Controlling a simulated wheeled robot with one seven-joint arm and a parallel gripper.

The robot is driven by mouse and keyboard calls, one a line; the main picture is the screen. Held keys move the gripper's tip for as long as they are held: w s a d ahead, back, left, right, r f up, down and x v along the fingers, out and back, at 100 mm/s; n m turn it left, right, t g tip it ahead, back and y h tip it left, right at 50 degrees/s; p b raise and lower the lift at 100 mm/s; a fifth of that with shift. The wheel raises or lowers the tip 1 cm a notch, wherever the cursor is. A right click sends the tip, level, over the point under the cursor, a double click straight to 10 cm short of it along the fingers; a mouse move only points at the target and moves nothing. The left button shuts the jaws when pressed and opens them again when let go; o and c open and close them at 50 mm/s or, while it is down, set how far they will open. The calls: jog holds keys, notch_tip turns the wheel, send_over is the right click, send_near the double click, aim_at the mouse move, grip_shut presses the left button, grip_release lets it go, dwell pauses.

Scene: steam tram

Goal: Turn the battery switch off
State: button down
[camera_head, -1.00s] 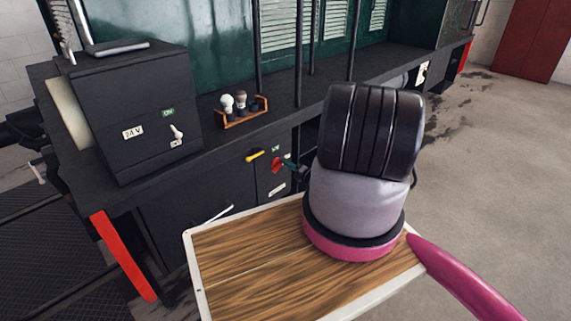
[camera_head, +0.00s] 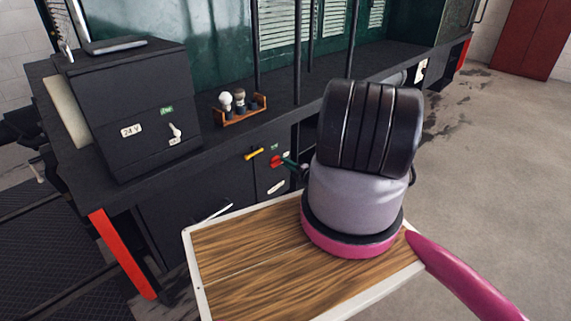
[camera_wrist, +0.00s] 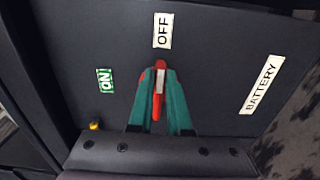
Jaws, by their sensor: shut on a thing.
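The red battery switch handle (camera_wrist: 160,66) is between the green fingertips of my gripper (camera_wrist: 161,76) in the wrist view, and the gripper is shut on it. The handle has a white stripe and points up the picture toward the OFF label (camera_wrist: 163,31). The green ON label (camera_wrist: 105,80) lies to its left and the BATTERY label (camera_wrist: 262,85) to its right. In the head view the red handle (camera_head: 275,161) shows at the green tip of my gripper (camera_head: 288,163), on the dark cabinet front. The switch's base is hidden by the fingers.
A yellow handle (camera_head: 254,154) sits just left of the switch. Above are a wooden rack of bulbs (camera_head: 240,117) and a black box (camera_head: 130,110) marked 24 V with its own lever. Dark upright poles (camera_head: 298,70) rise from the ledge. The floor at right is clear.

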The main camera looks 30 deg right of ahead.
jog(key=shift+s+f, duration=0.1)
jog(key=c, duration=0.9)
grip_release()
jog(key=shift+o, duration=0.2)
jog(key=v, duration=1)
jog(key=shift+s, duration=0.35)
jog(key=shift+d, duration=0.2)
